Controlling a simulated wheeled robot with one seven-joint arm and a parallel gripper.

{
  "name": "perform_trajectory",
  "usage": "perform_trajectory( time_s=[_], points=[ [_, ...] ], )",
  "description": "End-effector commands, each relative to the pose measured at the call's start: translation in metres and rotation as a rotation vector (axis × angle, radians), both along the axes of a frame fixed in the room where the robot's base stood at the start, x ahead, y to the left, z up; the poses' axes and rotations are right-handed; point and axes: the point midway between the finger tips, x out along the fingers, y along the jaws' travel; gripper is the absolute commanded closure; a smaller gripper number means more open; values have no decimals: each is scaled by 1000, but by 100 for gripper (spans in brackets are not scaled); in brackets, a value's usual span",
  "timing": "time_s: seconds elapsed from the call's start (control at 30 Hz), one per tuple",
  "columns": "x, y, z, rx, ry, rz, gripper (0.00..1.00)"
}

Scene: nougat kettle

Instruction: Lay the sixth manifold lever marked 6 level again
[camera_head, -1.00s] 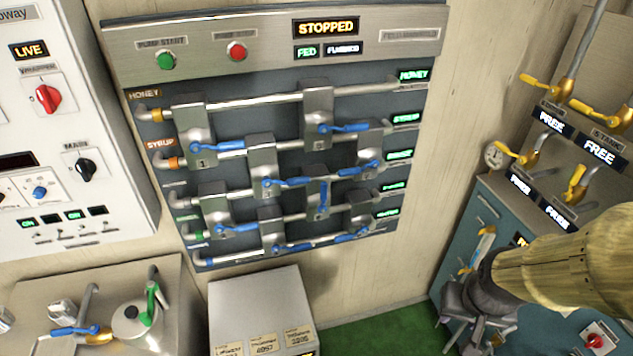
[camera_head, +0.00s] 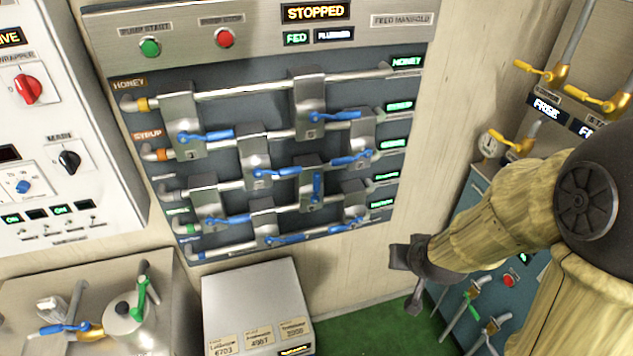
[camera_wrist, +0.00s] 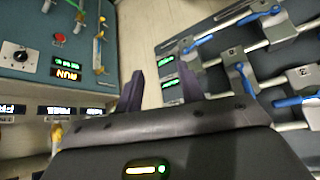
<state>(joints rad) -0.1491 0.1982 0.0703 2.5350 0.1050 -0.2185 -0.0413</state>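The feed manifold board carries several blue levers on grey blocks. One blue lever (camera_head: 317,187) in the middle of the board stands upright, while the others lie near level. The number on its block (camera_head: 309,172) is too small to read, so I cannot confirm it is the 6. My gripper (camera_head: 404,280) is to the right of and below the board, well apart from the levers. In the wrist view my gripper (camera_wrist: 161,88) shows two dark fingers spread with nothing between them. Part of the board with blue levers (camera_wrist: 294,101) is at the right there.
A grey box (camera_head: 258,295) stands below the board. At right are a teal cabinet (camera_head: 484,190) and yellow-handled valves (camera_head: 533,70). Bare wall (camera_head: 425,165) lies between the board and the cabinet.

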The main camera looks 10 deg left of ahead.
Motion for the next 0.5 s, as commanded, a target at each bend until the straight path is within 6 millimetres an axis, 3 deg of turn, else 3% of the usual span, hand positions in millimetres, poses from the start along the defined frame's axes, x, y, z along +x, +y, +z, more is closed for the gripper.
perform_trajectory(
  time_s=[0.2,0.5],
  points=[
    [38,63,-12,55,-247,79,62],
    [57,140,-13,136,-589,145,62]
  ],
)
